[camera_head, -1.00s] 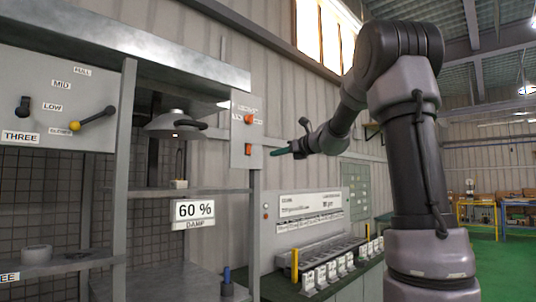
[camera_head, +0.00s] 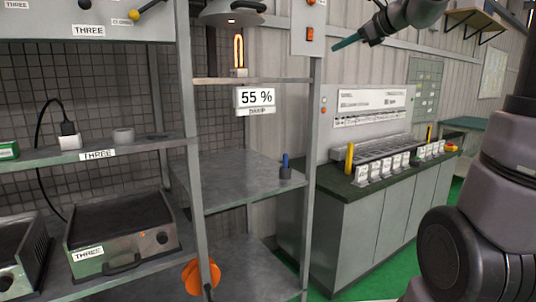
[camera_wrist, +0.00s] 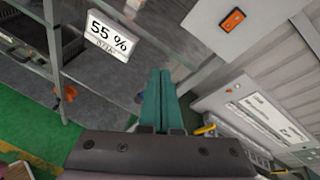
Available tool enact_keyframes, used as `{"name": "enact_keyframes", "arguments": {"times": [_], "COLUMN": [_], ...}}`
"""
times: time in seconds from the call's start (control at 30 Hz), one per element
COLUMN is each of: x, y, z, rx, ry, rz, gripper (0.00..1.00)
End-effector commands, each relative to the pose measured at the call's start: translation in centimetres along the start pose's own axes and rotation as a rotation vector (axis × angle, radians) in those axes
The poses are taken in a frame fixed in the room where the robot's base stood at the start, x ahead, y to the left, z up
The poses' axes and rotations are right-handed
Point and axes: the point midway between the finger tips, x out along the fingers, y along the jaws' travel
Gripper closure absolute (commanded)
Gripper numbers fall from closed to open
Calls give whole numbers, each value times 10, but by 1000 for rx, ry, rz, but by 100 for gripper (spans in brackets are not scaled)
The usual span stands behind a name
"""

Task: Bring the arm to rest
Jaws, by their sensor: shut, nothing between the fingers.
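My gripper (camera_head: 347,42) has green fingers and is raised at the top of the head view, right of the shelf rack post. It points left toward a grey panel (camera_head: 308,18) with an orange switch (camera_head: 310,33), with no contact that I can make out. In the wrist view the two green fingers (camera_wrist: 165,100) lie side by side, shut and empty. A glowing orange heating element (camera_head: 238,50) stands on the upper shelf under a metal hood (camera_head: 230,14). A sign below it (camera_head: 255,98) reads 55 % DAMP. The sign also shows in the wrist view (camera_wrist: 108,38).
The steel rack's post (camera_head: 312,120) stands left of my gripper. A grey cabinet (camera_head: 365,225) with labelled holders (camera_head: 390,165) is at the right. A hot-plate-like box (camera_head: 120,235) sits on a low shelf. An orange knob (camera_head: 200,277) is below. Green floor is free at lower right.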

Motion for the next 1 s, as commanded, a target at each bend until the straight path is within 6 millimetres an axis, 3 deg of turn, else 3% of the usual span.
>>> {"name": "enact_keyframes", "arguments": {"times": [0.03, 0.2, 0.3, 0.4, 0.6, 1.0], "x": [-17, -71, -103, -128, -153, -155], "y": [38, 144, 188, 215, 236, 236], "z": [-2, -45, -77, -105, -135, -138], "rx": [-176, -819, -1162, -1433, -1705, -1727], "ry": [47, 212, 285, 338, 389, 394], "rz": [52, 267, 397, 510, 637, 650], "gripper": [100, 100, 100, 100, 100, 100]}}
